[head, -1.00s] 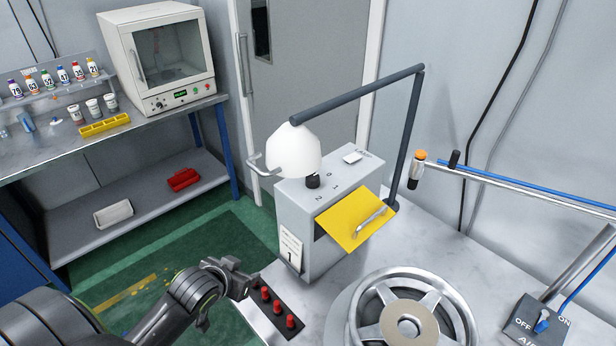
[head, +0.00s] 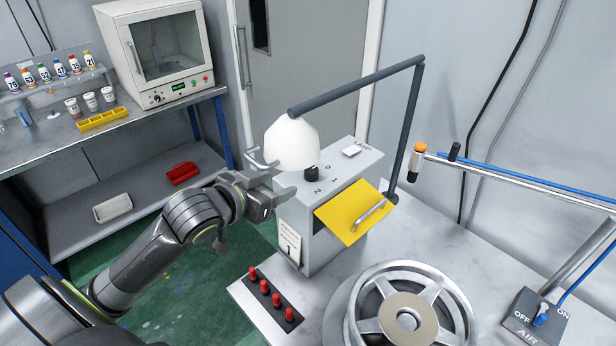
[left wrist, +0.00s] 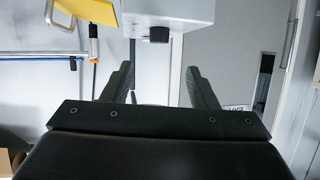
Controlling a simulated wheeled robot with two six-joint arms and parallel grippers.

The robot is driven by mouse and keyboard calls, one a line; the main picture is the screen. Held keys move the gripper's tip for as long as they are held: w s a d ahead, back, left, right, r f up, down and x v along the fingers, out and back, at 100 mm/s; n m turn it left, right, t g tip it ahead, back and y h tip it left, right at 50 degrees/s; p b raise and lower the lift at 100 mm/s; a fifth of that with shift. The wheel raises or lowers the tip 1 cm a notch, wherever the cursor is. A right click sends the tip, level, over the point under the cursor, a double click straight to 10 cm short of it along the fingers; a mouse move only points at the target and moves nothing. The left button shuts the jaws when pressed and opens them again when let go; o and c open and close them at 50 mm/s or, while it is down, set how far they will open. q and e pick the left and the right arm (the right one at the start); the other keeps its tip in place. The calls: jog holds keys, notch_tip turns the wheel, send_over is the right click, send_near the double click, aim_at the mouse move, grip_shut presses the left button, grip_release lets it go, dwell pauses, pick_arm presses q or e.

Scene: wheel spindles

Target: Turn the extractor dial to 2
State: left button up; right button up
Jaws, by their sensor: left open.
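The extractor dial (head: 312,173) is a small black knob on top of a grey box (head: 325,240). Marks 0, 1 and 2 are printed beside it; its pointer is too small to read. A white hood (head: 292,143) on a dark jointed arm hangs just above the dial and partly covers it. My left gripper (head: 278,180) is open and empty at the box's left side, close to the dial but apart from it. In the left wrist view, the dial (left wrist: 159,35) shows beyond and between the open fingers (left wrist: 160,78). My right gripper is not in view.
A yellow flap (head: 345,215) with a handle is on the box front. Red pegs (head: 264,286), a spoked wheel (head: 408,315) and an air switch (head: 537,318) are on the bench.

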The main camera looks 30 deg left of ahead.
aim_at(307, 173)
pick_arm(q)
jog(key=p+x, duration=0.2)
jog(key=x, duration=0.9)
jog(key=shift+w+d, duration=0.1)
jog(key=shift+w, duration=0.1)
jog(key=shift+w+d+f, duration=0.1)
jog(key=shift+w+f, duration=0.2)
jog(key=shift+w, duration=0.3)
jog(key=c, duration=1)
jog(key=shift+o, duration=0.2)
